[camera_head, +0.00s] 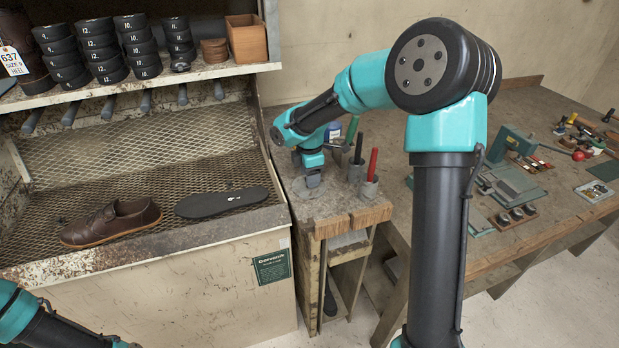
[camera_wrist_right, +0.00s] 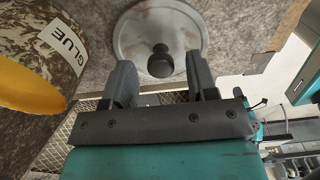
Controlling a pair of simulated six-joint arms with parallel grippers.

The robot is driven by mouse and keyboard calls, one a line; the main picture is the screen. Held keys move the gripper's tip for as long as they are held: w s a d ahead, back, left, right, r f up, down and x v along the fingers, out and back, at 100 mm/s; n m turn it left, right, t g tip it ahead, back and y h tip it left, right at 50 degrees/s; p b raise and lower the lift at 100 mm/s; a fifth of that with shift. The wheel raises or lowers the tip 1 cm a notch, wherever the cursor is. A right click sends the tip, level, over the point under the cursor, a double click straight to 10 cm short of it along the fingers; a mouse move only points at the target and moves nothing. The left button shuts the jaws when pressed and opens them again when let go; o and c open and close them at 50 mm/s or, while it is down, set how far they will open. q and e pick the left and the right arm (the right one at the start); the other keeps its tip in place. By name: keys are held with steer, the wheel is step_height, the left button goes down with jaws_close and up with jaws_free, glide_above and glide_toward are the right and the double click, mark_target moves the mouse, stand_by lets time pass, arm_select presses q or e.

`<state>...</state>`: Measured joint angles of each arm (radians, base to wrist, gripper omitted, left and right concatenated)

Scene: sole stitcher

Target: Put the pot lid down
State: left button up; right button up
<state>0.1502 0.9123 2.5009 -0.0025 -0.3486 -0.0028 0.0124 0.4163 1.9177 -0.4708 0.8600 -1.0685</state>
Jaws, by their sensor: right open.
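The pot lid (camera_wrist_right: 150,22), a flat grey disc with a dark round knob (camera_wrist_right: 160,66), lies on the worn bench top in the right wrist view. My right gripper (camera_wrist_right: 160,64) is open, with one finger on each side of the knob and a gap at both sides. In the head view my right gripper (camera_head: 312,176) is low over the near end of the small wooden stand (camera_head: 335,210); the lid is hard to make out there. A pot labelled GLUE (camera_wrist_right: 62,45), with a yellow-orange part, is left of the lid. My left gripper is out of view; only its arm shows at bottom left.
Cups with a black-handled and a red-handled tool (camera_head: 372,168) stand close right of my right gripper. A brown shoe (camera_head: 110,222) and a black sole (camera_head: 222,202) lie on the mesh shelf at left. Tools crowd the right bench (camera_head: 540,235).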

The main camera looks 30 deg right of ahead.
step_height(320, 180, up, 11)
stand_by(0.4)
steer(key=shift+f, duration=0.1)
stand_by(0.4)
